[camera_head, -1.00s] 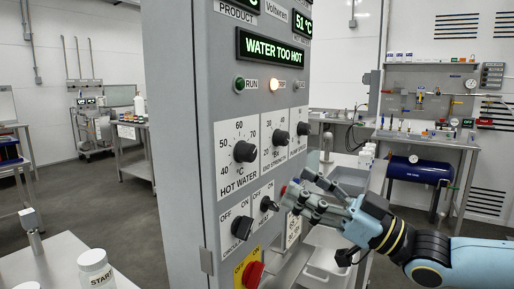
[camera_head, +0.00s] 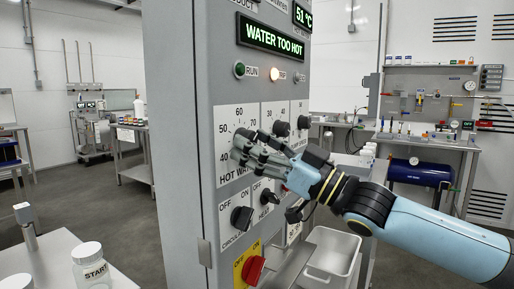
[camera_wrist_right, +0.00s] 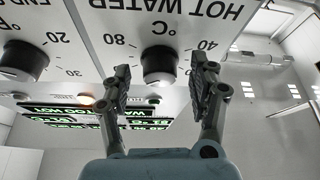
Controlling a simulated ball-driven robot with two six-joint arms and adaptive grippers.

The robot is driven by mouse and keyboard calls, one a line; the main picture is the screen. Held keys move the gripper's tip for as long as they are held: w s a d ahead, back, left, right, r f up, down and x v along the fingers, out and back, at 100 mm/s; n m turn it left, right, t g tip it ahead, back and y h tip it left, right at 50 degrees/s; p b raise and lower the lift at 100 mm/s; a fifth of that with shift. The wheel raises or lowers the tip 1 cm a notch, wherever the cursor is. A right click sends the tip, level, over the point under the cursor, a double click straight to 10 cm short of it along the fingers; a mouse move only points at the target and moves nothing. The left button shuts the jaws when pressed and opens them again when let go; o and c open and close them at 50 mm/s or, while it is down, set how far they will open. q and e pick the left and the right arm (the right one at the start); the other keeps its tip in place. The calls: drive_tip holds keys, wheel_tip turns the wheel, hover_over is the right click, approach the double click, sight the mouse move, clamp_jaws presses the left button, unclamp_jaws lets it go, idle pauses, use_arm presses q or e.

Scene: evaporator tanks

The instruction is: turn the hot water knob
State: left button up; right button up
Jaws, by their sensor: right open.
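The control panel (camera_head: 173,150) stands in the middle of the head view. The black hot water knob (camera_wrist_right: 158,66) shows in the right wrist view, with its dial numbers and upside-down label. In the head view my fingers cover the knob. My right gripper (camera_head: 243,152) is open at the hot water dial. In the right wrist view its fingers (camera_wrist_right: 160,75) stand apart, one on each side of the knob, with gaps visible in that picture. I cannot tell whether a finger touches the knob. My left gripper is not in view.
A display (camera_head: 272,38) reads "WATER TOO HOT", with an amber light (camera_head: 275,73) lit below. The circulation switch (camera_head: 241,218) and red switch (camera_head: 254,270) sit below the dial. A START jar (camera_head: 92,268) stands on a table at left. A white bin (camera_head: 332,257) is right of the panel.

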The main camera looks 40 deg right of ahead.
drive_tip(key=c, duration=1.1)
drive_tip(key=n+g+y+b, duration=0.1)
drive_tip(key=n, duration=0.2)
drive_tip(key=n+g+y, duration=0.1)
drive_tip(key=n, duration=0.2)
drive_tip(key=shift+d+b, duration=0.15)
drive_tip(key=shift+b, duration=0.25)
drive_tip(key=shift+c, duration=0.2)
drive_tip(key=o, duration=1.1)
drive_tip(key=shift+o, duration=0.2)
